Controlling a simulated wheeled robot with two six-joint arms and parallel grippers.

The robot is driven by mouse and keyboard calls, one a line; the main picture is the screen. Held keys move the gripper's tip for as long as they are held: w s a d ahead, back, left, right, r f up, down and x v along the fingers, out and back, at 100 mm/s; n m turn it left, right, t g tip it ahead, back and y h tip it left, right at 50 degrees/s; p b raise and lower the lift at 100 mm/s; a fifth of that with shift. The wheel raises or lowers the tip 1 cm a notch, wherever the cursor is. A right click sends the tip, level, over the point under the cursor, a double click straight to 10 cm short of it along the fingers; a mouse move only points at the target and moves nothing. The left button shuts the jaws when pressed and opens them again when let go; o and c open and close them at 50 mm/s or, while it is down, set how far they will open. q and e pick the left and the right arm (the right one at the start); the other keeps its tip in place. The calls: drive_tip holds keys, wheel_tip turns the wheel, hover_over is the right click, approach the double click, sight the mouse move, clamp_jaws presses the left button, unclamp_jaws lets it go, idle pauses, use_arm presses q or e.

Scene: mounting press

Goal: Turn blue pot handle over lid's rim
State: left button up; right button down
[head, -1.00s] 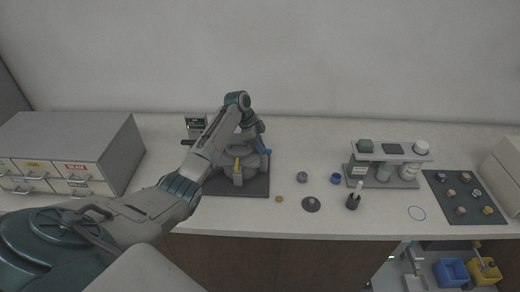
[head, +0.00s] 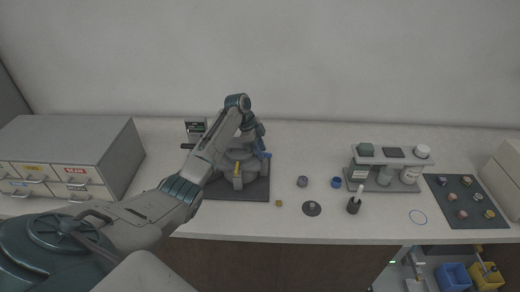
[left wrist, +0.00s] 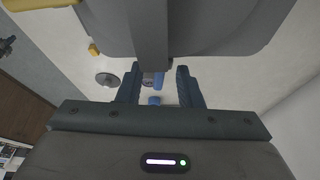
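The grey press pot (head: 238,158) stands on a dark base plate (head: 258,188), with a blue handle (head: 264,155) sticking out on its right. My left gripper (head: 259,140) is over the pot's right side, beside the handle; its fingertips are hard to make out there. In the left wrist view my left gripper (left wrist: 158,88) has its two fingers apart, pointing towards a grey bar (left wrist: 148,35) under the broad grey lid (left wrist: 215,25). The bar's end lies between the fingers in the picture; I cannot tell whether they touch it. My right gripper is out of view.
A purple-grey cap (head: 302,181), a blue cap (head: 336,182), a brass piece (head: 279,203) and a dark disc (head: 312,209) lie right of the press. A bottle rack (head: 385,185) and a dark mat (head: 470,215) are farther right. A drawer cabinet (head: 75,150) stands left.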

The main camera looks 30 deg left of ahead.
use_arm(q)
drive_tip(key=b+v, duration=0.4)
drive_tip(key=v, duration=0.6)
drive_tip(key=shift+a, duration=0.15)
drive_tip(key=shift+s+r, duration=0.1)
drive_tip(key=shift+r, duration=0.25)
drive_tip(key=shift+f, duration=0.1)
